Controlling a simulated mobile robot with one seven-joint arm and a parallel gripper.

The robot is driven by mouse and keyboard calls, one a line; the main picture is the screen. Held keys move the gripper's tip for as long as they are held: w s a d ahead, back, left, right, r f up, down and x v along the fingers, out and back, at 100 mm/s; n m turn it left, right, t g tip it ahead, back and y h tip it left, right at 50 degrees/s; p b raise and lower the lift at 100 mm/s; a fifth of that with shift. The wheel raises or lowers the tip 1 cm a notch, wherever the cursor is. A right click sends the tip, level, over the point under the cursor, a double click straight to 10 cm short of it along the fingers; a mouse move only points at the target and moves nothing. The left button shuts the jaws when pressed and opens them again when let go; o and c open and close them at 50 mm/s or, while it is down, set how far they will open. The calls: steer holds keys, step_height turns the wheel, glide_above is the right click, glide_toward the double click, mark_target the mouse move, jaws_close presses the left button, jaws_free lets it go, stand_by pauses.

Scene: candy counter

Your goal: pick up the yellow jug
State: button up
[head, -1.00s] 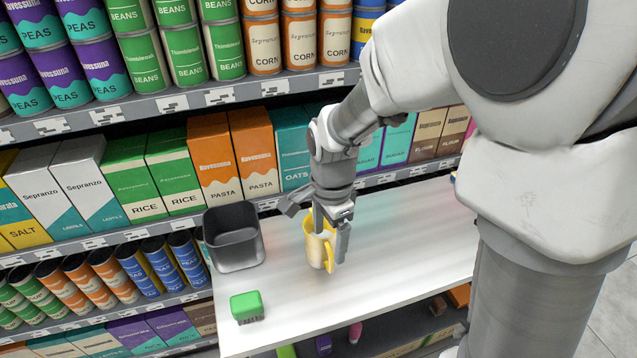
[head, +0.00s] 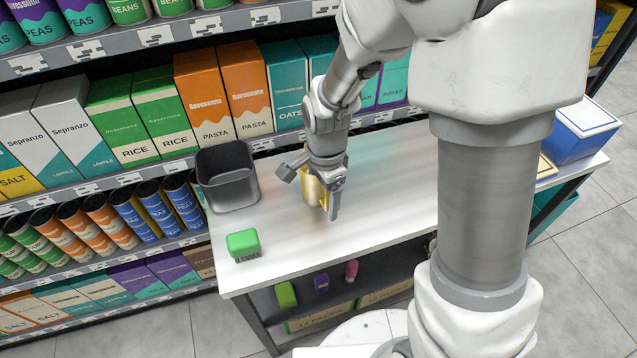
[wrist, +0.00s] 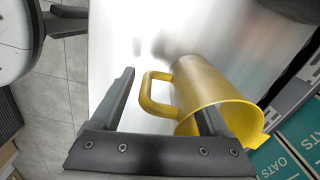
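The yellow jug (head: 312,190) stands on the white counter top (head: 385,185), partly hidden behind my gripper in the head view. In the wrist view the jug (wrist: 205,90) shows its open mouth towards the camera, with its handle (wrist: 150,90) to the left. My gripper (wrist: 166,95) is open. One finger overlaps the jug's mouth and seems to reach inside it; the other is outside, beyond the handle, with a small gap. The jug's wall and handle lie between the fingers. In the head view my gripper (head: 324,198) points down at the jug.
A dark grey open bin (head: 228,185) stands left of the jug, against the shelves. A green brush-like block (head: 243,243) lies near the counter's front left corner. Stocked shelves (head: 150,105) rise behind.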

jaws_close()
steer(key=shift+r, duration=0.15)
stand_by(0.4)
steer(key=shift+r+p, duration=0.3)
steer(key=shift+r, duration=0.75)
step_height(320, 180, up, 2)
steer(key=shift+r, duration=0.1)
steer(key=s+d+r+p, duration=0.1)
steer(key=d+r+p, duration=0.1)
steer(key=d+r, duration=0.4)
steer(key=shift+s+d+r, duration=0.2)
steer(key=shift+s+d, duration=0.05)
steer(key=shift+d, duration=2.5)
